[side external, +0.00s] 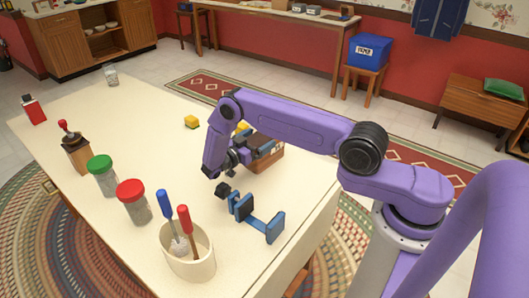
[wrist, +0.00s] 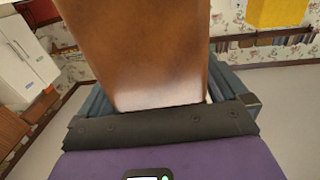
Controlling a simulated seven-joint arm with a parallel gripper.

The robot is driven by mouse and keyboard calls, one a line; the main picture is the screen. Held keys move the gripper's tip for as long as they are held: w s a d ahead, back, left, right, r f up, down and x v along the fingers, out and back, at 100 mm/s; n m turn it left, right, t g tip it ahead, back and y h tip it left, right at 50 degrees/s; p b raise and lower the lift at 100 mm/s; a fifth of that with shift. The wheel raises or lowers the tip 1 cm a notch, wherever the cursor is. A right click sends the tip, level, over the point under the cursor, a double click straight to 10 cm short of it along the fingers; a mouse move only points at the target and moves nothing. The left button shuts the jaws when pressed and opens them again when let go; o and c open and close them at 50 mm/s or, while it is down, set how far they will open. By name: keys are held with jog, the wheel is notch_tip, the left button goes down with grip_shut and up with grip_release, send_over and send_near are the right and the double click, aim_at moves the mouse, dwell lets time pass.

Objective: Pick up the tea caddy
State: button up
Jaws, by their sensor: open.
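The tea caddy looks to be the brown wooden box (side external: 268,162) on the cream table, just beyond my wrist in the side view. In the wrist view its brown, glossy side (wrist: 160,60) fills the middle, close to the hand. My gripper (side external: 258,146) is at the box, partly hidden by my own arm. In the wrist view my gripper (wrist: 160,104) has slate-blue jaw parts to the left and right of the brown side. The jaws are open. Whether they touch the box cannot be told.
A blue two-padded object (side external: 258,216) lies in front of my gripper. A crock (side external: 190,262) with utensils, a red-lidded jar (side external: 135,203), a green-lidded jar (side external: 103,178) and a grinder (side external: 77,154) line the near side. The table's left-middle is clear.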

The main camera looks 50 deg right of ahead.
jog(key=shift+d, duration=0.6)
jog(key=shift+c, duration=0.3)
jog(key=c, duration=1.5)
jog(key=shift+o, duration=0.2)
jog(key=shift+r, duration=0.2)
